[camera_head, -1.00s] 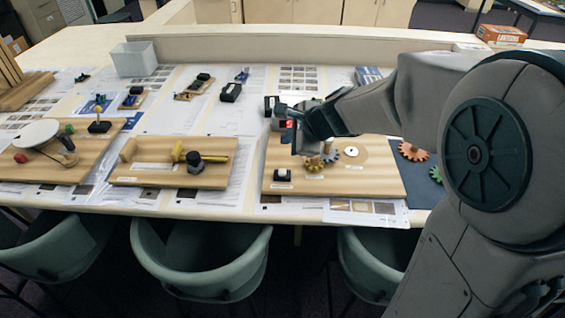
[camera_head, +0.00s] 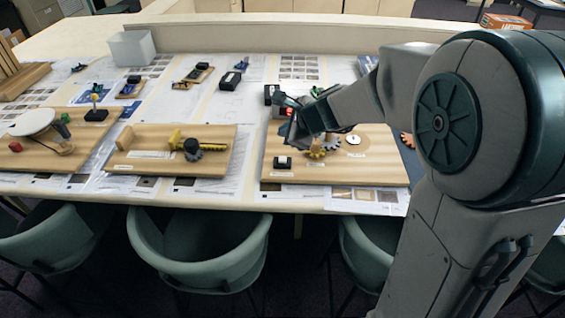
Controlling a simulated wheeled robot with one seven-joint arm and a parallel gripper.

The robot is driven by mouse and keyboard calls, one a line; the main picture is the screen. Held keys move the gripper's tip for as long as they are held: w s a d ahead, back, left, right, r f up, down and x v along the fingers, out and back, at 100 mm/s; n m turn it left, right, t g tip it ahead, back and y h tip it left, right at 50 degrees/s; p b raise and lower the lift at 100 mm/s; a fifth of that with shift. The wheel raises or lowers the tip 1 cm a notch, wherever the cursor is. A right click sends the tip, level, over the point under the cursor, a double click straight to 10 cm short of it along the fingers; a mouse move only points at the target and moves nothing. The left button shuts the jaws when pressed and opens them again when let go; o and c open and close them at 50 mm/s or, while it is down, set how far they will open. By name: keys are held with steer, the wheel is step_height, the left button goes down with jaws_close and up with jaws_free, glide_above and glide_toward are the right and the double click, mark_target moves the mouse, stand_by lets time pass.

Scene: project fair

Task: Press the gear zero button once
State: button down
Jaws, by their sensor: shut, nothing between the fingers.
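The gear board (camera_head: 375,172) is a wooden plank at the table's front, right of centre. It carries a yellow gear and a grey gear (camera_head: 325,147), a pale disc with a white centre, and a small black box with a white label (camera_head: 283,162) at its front left. A red spot (camera_head: 290,112) shows beside my gripper at the board's back left. I cannot tell which part is the gear zero button; labels are too small to read. My gripper (camera_head: 290,138) is shut and empty, over the board's left part behind the black box. Contact is unclear. The arm hides the board's back.
Left stand a board with a yellow rod and dark wheel (camera_head: 130,165) and one with a white disc (camera_head: 90,150). Small devices, papers and a grey bin (camera_head: 132,48) lie behind. Green chairs (camera_head: 200,265) line the front edge.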

mark_target(286, 160)
steer(key=shift+f+b, duration=2.55)
steer(key=shift+f, duration=0.55)
steer(key=shift+f+b, duration=0.4)
steer(key=shift+b, duration=0.05)
steer(key=shift+f+b, duration=0.4)
steer(key=shift+b, duration=0.05)
steer(key=shift+r, duration=0.15)
steer(key=shift+r+p, duration=0.7)
steer(key=shift+p, duration=0.1)
steer(key=shift+r, duration=0.1)
step_height(286, 160, up, 5)
steer(key=p, duration=0.4)
steer(key=shift+p, duration=0.35)
